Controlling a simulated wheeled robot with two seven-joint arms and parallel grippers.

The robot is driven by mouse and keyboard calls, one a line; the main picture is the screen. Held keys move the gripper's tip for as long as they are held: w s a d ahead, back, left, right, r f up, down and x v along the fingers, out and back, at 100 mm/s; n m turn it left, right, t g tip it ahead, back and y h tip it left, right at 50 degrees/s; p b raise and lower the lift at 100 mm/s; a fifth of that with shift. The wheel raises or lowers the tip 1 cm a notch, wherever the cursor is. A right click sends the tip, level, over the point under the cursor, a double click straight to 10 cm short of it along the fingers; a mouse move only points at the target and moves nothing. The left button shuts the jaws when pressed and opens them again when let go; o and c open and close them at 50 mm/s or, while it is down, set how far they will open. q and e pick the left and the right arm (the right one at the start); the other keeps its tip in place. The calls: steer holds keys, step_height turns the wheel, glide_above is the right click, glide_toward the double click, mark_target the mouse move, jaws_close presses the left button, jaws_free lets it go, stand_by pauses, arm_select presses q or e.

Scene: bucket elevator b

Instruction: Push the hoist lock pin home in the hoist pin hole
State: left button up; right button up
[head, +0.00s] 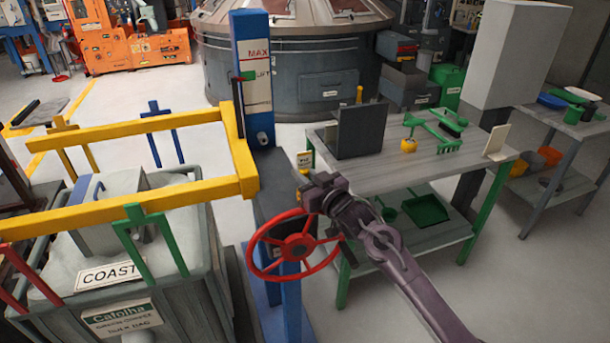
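The hoist is a blue post (251,55) with a white MAX LIFT plate, and it carries a yellow lifting frame (120,212). A red handwheel (262,262) stands in front of the post. My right gripper (318,194) is at the wheel's upper right rim, reaching in from the lower right. I cannot tell whether its fingers touch or grip the rim. My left gripper is out of view.
A workbench (450,165) with green legs stands right of the post, holding a dark upright box (361,131), a green rake-like tool (440,132) and a yellow item (408,146). A grey bin (185,270) sits under the yellow frame. Open floor lies at lower right.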

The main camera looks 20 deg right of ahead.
jaws_close()
steer(key=shift+r+p, duration=0.45)
steer(key=shift+r, duration=0.25)
steer(key=shift+r+p, duration=0.35)
steer(key=shift+p, duration=0.2)
steer(key=shift+r+p, duration=1.9)
steer(key=shift+r, duration=0.45)
step_height(320, 180, up, 4)
steer(key=p, duration=0.3)
steer(key=shift+p, duration=0.3)
